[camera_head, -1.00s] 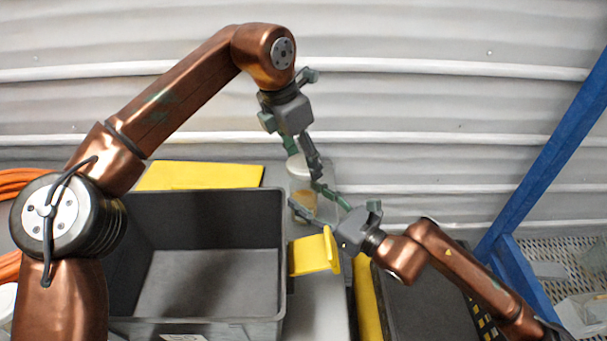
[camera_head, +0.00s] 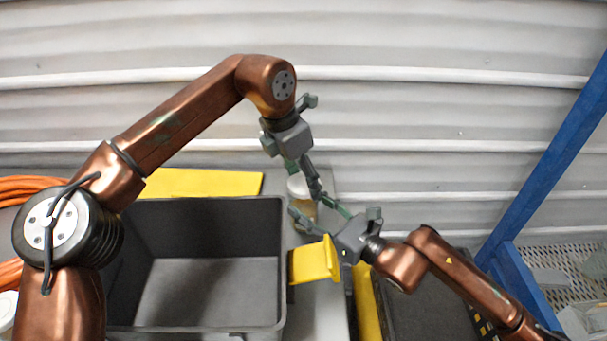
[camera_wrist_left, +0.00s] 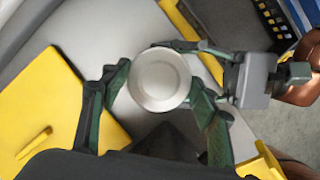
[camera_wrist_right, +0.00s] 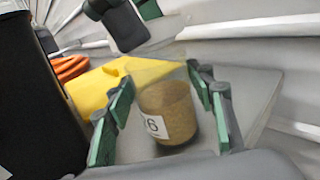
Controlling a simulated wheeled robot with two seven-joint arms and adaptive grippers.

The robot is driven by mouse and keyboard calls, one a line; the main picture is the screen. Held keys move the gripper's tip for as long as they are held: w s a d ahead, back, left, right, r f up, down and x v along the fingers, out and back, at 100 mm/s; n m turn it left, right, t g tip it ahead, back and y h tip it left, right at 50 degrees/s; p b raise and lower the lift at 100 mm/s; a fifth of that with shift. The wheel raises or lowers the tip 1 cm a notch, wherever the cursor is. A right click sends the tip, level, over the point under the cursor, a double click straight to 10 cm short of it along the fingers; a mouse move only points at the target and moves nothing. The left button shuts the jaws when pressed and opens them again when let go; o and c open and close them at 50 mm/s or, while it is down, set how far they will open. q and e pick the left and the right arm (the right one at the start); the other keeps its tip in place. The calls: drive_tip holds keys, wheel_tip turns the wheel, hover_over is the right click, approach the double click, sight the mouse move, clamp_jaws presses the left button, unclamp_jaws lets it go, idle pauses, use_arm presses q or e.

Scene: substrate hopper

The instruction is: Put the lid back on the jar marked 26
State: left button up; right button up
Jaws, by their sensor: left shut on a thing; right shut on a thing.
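The pale round lid (camera_wrist_left: 160,79) is between the fingers of my left gripper (camera_wrist_left: 158,92), which is shut on it. In the head view the lid (camera_head: 299,187) is directly above the jar (camera_head: 306,213), level or nearly so; whether it touches the rim is unclear. My right gripper (camera_wrist_right: 163,98) is shut on the jar from the side. In the head view the left fingers (camera_head: 308,178) and right fingers (camera_head: 318,210) partly hide both.
A grey bin (camera_head: 283,245) stands left of the jar, with a yellow handle-like piece (camera_head: 314,262) beside its right wall. A yellow sheet (camera_head: 205,182) lies behind it. A blue frame (camera_head: 540,165) stands at the right. Orange cable (camera_head: 35,187) lies far left.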

use_arm(q)
drive_tip(key=shift+f, duration=0.3)
drive_tip(key=shift+f, duration=0.55)
idle(0.4)
drive_tip(key=o, duration=0.8)
use_arm(e)
clamp_jaws()
use_arm(q)
drive_tip(key=shift+o, duration=0.2)
drive_tip(key=shift+r, duration=2.25)
drive_tip(key=shift+o, duration=0.3)
